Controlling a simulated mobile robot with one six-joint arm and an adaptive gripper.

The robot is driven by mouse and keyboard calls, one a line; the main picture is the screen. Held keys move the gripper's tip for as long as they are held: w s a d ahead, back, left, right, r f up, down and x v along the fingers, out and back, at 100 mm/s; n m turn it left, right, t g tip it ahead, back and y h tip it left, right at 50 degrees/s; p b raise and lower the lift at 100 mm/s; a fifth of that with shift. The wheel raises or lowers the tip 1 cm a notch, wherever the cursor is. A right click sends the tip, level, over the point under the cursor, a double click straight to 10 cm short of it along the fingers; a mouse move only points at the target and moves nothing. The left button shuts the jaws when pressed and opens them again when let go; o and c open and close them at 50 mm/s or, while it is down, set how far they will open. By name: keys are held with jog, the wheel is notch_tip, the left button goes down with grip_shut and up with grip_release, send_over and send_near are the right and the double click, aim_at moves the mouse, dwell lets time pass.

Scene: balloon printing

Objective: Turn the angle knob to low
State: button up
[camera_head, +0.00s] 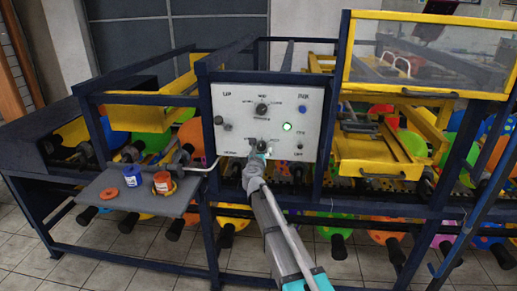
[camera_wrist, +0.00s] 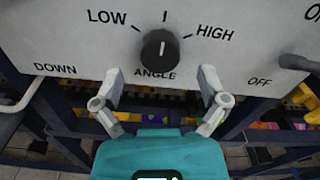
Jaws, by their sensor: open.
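The angle knob (camera_wrist: 160,50) is a round black dial on the light grey control panel (camera_wrist: 60,45), above the word ANGLE. Its white pointer line stands nearly upright, toward the middle mark between LOW on the left and HIGH on the right. My gripper (camera_wrist: 160,75) is open and empty. In the wrist view its fingertips are below and to either side of the knob, with no visible contact. In the head view my gripper (camera_head: 257,158) is at the lower middle of the panel (camera_head: 240,125) and largely hides the knob.
Another dark knob (camera_head: 262,108) is higher on the panel, with a lit green button (camera_head: 287,127) and a blue button (camera_head: 301,107) to its right. A grey side tray (camera_head: 120,200) holds an orange-red jar (camera_head: 163,183) and a blue jar (camera_head: 132,174). Dark frame bars flank the panel.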

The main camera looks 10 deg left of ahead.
aim_at(261, 148)
jog(key=shift+w, duration=1.6)
jog(key=shift+d, duration=0.1)
